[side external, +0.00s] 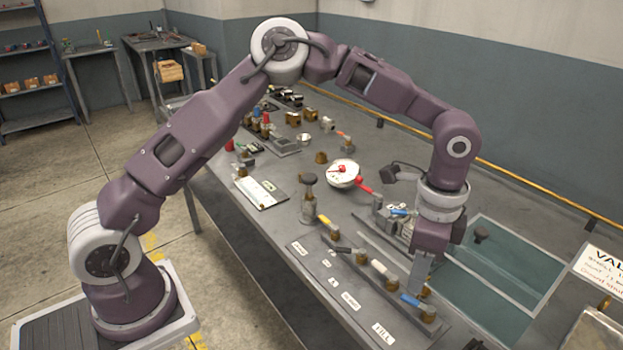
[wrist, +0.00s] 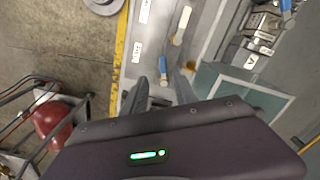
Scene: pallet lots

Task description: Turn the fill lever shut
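The fill lever is a blue handle (side external: 411,300) on a brass valve body (side external: 428,313), at the near end of a row of valves. It is beside the label reading FILL (side external: 383,333). My gripper (side external: 418,287) points down just above this lever in the side view. In the wrist view, the two fingers of my gripper (wrist: 162,88) are apart, and the blue handle (wrist: 163,67) shows between and just beyond them. I cannot tell whether a finger touches the handle. The gripper hides part of the valve.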

